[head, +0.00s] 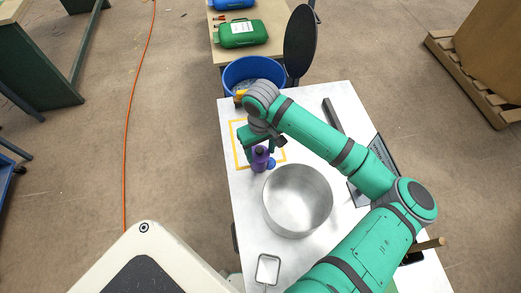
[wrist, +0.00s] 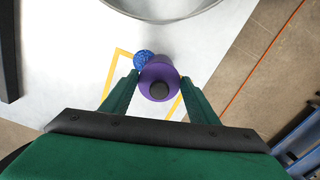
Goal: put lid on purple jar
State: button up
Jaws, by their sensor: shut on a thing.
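The purple jar (head: 260,161) stands on the white table and looks upright. In the wrist view the jar (wrist: 159,72) is seen from above, with a small dark round spot in its top; I cannot tell whether this is an opening or a knob. My gripper (head: 260,149) is shut on the jar, with one green finger on each side of it; the fingers also show in the wrist view (wrist: 160,80). A small blue round piece (head: 271,163) lies beside the jar; it looks speckled in the wrist view (wrist: 143,57). I cannot tell whether it is the lid.
A large metal pot (head: 297,201) stands close to the jar. A yellow outlined square (head: 235,145) marks the table around my gripper. A small white dish (head: 268,268) lies near the front edge. A blue bin (head: 253,71) stands beyond the far edge.

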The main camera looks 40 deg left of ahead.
dwell(0.8)
jog(key=o, duration=1.6)
jog(key=shift+w, duration=0.1)
jog(key=shift+r, duration=3.45)
grip_shut()
